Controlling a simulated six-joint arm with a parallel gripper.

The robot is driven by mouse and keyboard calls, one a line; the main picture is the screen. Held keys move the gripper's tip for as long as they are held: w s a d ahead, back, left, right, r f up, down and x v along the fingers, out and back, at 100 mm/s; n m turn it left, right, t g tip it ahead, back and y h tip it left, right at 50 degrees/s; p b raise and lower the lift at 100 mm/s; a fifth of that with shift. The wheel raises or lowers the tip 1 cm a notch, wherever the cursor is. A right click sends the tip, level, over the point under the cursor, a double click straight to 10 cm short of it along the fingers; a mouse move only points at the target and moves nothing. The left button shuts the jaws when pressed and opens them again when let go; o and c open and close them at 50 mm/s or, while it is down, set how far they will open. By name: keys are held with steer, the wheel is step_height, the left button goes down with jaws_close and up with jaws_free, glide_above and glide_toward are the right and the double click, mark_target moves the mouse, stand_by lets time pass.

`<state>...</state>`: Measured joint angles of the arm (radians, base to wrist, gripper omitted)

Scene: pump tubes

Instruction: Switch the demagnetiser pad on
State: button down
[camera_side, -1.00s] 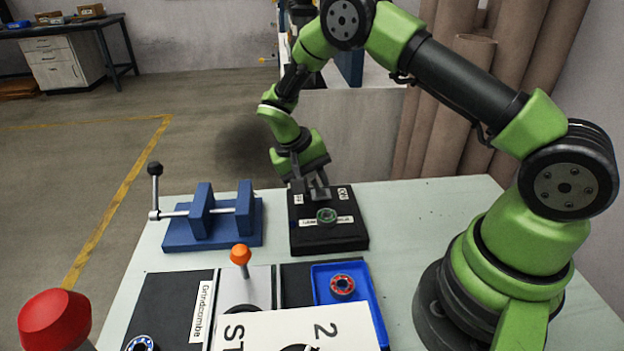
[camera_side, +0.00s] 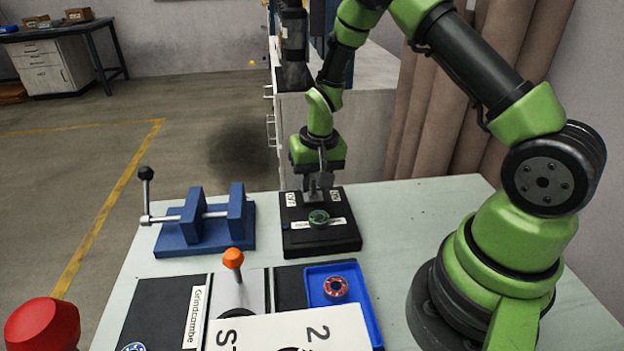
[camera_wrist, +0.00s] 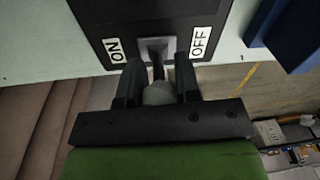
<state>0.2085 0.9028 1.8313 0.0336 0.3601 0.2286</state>
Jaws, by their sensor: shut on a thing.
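The demagnetiser pad (camera_side: 322,241) is a black box at the back of the table. The wrist view shows its edge with an ON label (camera_wrist: 115,49) on the left and an OFF label (camera_wrist: 201,42) on the right. A grey switch plate (camera_wrist: 157,45) lies between the labels. A dark lever with a pale round knob (camera_wrist: 158,93) rises there. My gripper (camera_side: 319,190) is shut on the lever, one finger on each side in the wrist view (camera_wrist: 158,78). The lever's exact lean is hard to tell.
A green ring-shaped part (camera_side: 318,218) sits on the pad. A blue vise (camera_side: 205,230) stands to its left. In front are a blue tray (camera_side: 368,312) with a red ring part (camera_side: 336,288), an orange-knobbed lever (camera_side: 233,259) and a red knob (camera_side: 42,322).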

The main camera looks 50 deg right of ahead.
steer(key=shift+d, duration=0.1)
stand_by(0.4)
steer(key=c, duration=0.8)
jaws_free()
steer(key=r, duration=0.6)
steer(key=s+r, duration=0.1)
steer(key=r, duration=0.3)
steer(key=shift+s+d, duration=0.1)
steer(key=shift+d, duration=0.05)
